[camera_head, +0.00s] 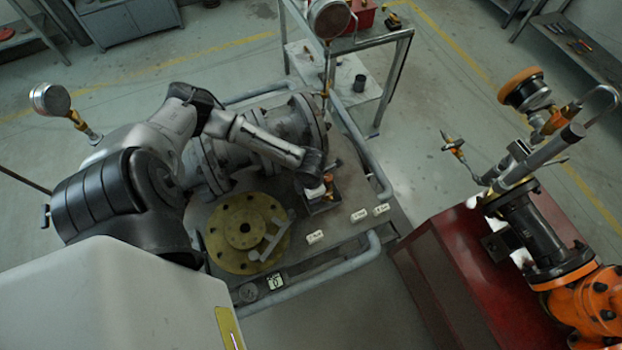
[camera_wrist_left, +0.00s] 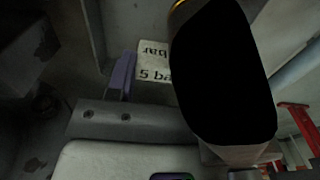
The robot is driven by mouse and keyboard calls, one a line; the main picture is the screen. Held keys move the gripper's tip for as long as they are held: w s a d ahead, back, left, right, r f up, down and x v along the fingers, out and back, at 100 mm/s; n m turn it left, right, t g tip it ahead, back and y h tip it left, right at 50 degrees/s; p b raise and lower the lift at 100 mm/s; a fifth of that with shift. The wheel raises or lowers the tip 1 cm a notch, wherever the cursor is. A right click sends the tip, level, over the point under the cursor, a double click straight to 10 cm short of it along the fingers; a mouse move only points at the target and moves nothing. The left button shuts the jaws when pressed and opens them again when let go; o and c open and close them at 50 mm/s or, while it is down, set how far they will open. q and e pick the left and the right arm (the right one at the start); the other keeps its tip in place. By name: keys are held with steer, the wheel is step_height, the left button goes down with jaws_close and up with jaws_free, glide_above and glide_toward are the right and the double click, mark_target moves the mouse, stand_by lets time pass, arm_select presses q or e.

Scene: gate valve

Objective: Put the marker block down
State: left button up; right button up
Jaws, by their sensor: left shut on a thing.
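My left arm reaches over the workbench from the left, and its left gripper (camera_head: 318,187) is low above a small dark open tray (camera_head: 322,204). A purplish-grey finger (camera_wrist_left: 122,76) is beside the block. A large black shape covers the block's right side there. In the head view a small white patch at the gripper is probably this block. Whether it touches the tray is not clear. My right gripper is not in view.
Three white labelled blocks (camera_head: 315,237) lie on the bench (camera_head: 340,228) right of the yellow flange (camera_head: 243,232). A grey wrench-like tool (camera_head: 272,236) lies over the flange. Grey pipe rails edge the bench. A red cabinet (camera_head: 440,270) with an orange valve (camera_head: 590,298) stands right.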

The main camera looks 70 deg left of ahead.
arm_select(q)
steer(key=shift+f, duration=0.1)
steer(key=o, duration=1)
steer(key=shift+c, duration=0.2)
step_height(320, 180, up, 12)
steer(key=p, duration=0.1)
stand_by(0.3)
stand_by(0.4)
